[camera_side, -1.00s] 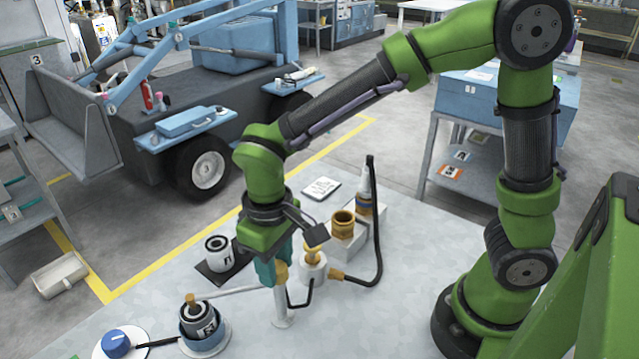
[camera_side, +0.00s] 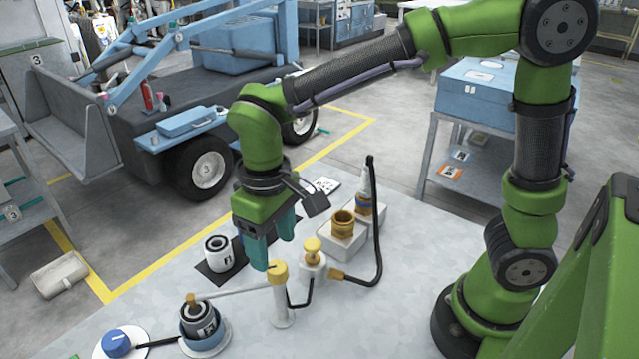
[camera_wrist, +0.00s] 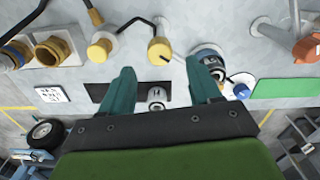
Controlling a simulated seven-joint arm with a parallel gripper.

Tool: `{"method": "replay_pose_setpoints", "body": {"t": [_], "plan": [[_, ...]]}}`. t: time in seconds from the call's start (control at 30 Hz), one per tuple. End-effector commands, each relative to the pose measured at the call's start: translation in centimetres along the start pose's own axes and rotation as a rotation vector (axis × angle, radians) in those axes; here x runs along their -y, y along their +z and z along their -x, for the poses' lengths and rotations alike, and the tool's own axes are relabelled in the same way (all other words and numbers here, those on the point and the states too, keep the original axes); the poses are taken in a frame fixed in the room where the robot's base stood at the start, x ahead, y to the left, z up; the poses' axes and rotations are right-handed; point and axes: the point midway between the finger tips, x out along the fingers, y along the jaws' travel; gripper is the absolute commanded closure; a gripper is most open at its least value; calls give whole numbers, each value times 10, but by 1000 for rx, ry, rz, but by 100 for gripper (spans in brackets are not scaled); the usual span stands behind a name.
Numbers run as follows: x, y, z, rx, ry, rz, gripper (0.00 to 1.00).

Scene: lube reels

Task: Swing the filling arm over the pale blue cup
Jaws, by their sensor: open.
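The filling arm (camera_side: 235,293) is a thin pale rod on an upright white post with a yellow cap (camera_side: 278,272). It reaches left, and its tan tip (camera_side: 191,299) stands at the top of a dark-and-white canister (camera_side: 203,317). This canister sits in a blue cup (camera_side: 203,341) on a round plate; I cannot tell if this is the pale blue cup. My gripper (camera_side: 270,247) is open and empty, above and slightly left of the yellow cap. In the wrist view the cap (camera_wrist: 160,49) lies beyond and between my parted fingers (camera_wrist: 158,72), with the blue cup (camera_wrist: 207,51) behind the right finger.
A pump with a yellow knob (camera_side: 312,246) and black hose stands right of the post. Behind it are an orange-brown cup (camera_side: 342,222) and a bottle (camera_side: 365,190). A white canister (camera_side: 217,251) stands on a black mat. A blue dial (camera_side: 116,343) is front left.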

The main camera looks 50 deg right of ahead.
Motion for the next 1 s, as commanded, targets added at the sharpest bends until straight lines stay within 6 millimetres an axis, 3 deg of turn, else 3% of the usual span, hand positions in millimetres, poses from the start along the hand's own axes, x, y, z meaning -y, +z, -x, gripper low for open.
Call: {"method": "replay_pose_setpoints", "body": {"t": [0.1,0.3,0.5,0.7,1.0], "plan": [[0,-1,32,-6,-2,-2,37],[0,-1,79,-5,-3,-1,37],[0,0,109,-3,-1,0,37],[0,0,120,-1,0,-1,37],[0,0,120,-3,0,-2,37]]}}
